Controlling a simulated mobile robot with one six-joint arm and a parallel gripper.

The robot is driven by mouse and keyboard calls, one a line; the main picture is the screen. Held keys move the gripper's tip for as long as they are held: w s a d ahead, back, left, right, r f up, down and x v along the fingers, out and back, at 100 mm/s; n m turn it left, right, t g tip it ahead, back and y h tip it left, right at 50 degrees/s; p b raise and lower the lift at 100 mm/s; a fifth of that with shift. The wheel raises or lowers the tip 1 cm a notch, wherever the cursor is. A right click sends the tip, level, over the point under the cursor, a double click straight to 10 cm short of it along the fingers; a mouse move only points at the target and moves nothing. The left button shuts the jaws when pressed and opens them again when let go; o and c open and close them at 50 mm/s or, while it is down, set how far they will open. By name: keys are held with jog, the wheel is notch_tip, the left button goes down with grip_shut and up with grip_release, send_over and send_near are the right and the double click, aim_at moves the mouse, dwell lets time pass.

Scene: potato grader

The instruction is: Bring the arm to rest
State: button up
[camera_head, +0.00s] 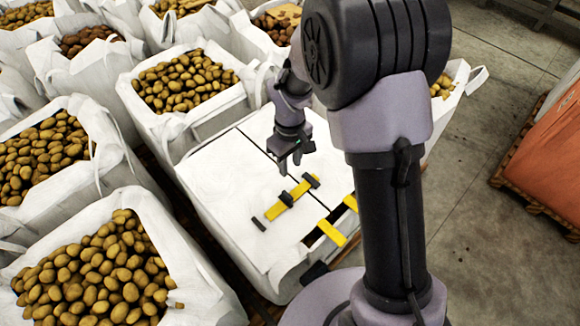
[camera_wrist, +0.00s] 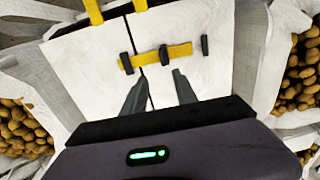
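My gripper (camera_head: 290,165) hangs above a white covered sack (camera_head: 215,180) in the head view. In the wrist view its two fingers (camera_wrist: 160,92) stand apart with nothing between them. A yellow bar (camera_head: 275,212) with dark blocks on it lies on the white top, in front of and below the gripper. The same bar shows in the wrist view (camera_wrist: 180,52), just beyond the fingertips and apart from them. My arm reaches over the sack from the right of the head view.
Open white sacks full of potatoes (camera_head: 95,270) stand close on the left and behind. Two yellow strips (camera_head: 332,233) lie at the covered sack's near right edge. A small dark piece (camera_head: 258,224) lies beside the bar. An orange container (camera_head: 560,150) on a pallet stands right, past clear floor.

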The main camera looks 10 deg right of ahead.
dwell(0.3)
jog(key=s+d+r+m+t+b, duration=0.2)
jog(key=s+r+m+b, duration=0.25)
jog(key=r, duration=0.45)
jog(key=s+r+m+t+y+b, duration=0.1)
jog(key=s+r+m+t+b, duration=0.1)
jog(key=s, duration=0.6)
jog(key=s+r+m+t+y+b, duration=0.1)
jog(key=s+r+m+b, duration=0.1)
jog(key=s, duration=0.6)
jog(key=m+b, duration=0.1)
jog(key=m, duration=0.1)
jog(key=shift+s+r+m+t+b, duration=0.2)
jog(key=shift+m+t+b, duration=0.15)
jog(key=shift+t, duration=0.05)
